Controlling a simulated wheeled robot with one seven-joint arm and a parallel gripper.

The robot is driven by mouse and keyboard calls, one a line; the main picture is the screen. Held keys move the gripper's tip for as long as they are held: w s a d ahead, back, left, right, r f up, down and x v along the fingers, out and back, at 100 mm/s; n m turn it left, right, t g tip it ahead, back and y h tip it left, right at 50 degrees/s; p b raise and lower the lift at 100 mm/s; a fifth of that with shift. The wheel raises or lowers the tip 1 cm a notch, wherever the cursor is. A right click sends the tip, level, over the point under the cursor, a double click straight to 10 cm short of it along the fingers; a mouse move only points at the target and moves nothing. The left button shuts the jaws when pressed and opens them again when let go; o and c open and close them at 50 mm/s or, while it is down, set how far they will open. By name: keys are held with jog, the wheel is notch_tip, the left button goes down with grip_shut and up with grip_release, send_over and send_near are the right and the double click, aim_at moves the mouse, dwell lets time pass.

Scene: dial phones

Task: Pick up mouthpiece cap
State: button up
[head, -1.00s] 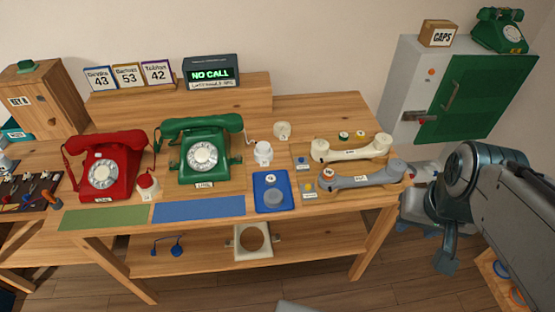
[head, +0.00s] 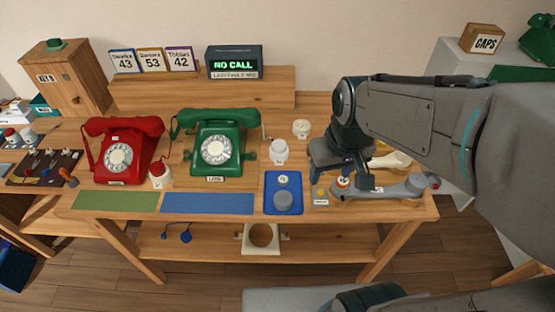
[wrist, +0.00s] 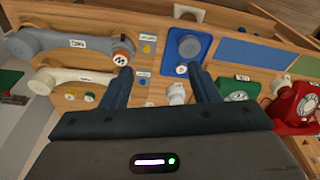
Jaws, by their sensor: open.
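I cannot tell for sure which round part is the mouthpiece cap. A grey disc (head: 283,201) and a smaller white-topped piece (head: 283,180) lie in the blue tray (head: 270,210). The grey handset (head: 390,190) lies right of it, its near left end carrying an orange-ringed white-topped part (head: 343,183); this end also shows in the wrist view (wrist: 122,57). My gripper (head: 342,180) is open and empty, above the table by that end. In the wrist view its fingers (wrist: 163,82) point toward the space between the handset end and the tray.
My arm partly hides the cream handset (head: 396,160), which shows in the wrist view (wrist: 75,80). A green phone (head: 215,150) and a red phone (head: 122,150) stand left. White cups (head: 279,152) stand behind the tray. A blue mat (head: 207,204) lies in front.

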jog(key=w+a+f+n+g+p, duration=0.1)
jog(key=w+a+f+n+g, duration=0.1)
jog(key=w+a+f+n, duration=0.5)
jog(key=m, duration=0.1)
send_over(283, 198)
jog(key=shift+h, duration=0.3)
jog(key=f, duration=0.8)
jog(key=shift+s+d+f, duration=0.15)
jog(key=shift+s+f, duration=0.05)
jog(key=shift+s, duration=0.1)
jog(key=shift+w+f, duration=0.15)
jog(key=shift+f, duration=1.25)
jog(key=shift+w+f, duration=0.1)
jog(key=shift+f, duration=1.25)
jog(key=c, duration=0.5)
